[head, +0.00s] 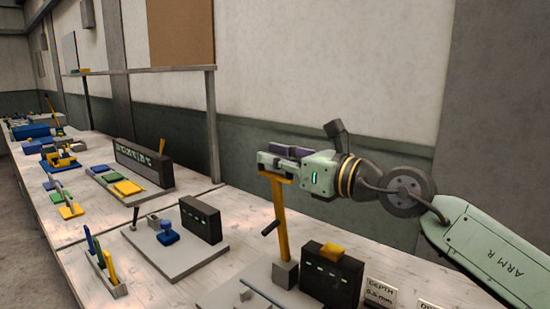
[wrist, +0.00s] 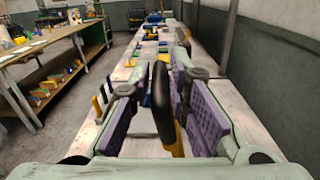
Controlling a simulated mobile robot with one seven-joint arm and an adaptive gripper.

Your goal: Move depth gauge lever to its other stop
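The yellow lever (head: 281,222) rises from a grey block on a light plate. It leans slightly left, and a dark bar sticks out from its side. Beside it stands a dark gauge box (head: 345,283) with a yellow top piece and a card reading "DEPTH 5.5 mm" (head: 380,293). My gripper (head: 278,158) is at the lever's top end. In the wrist view, a black handle (wrist: 162,100) and a yellow part of the lever (wrist: 177,145) show between the purple finger pads. The fingers look apart, with gaps beside the handle. Whether either pad touches it is unclear.
To the left on the bench are another dark box (head: 201,220) on a plate with a blue knob, a rack with upright yellow and blue pieces (head: 108,268), and a long display box (head: 144,163). A wall runs behind the bench.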

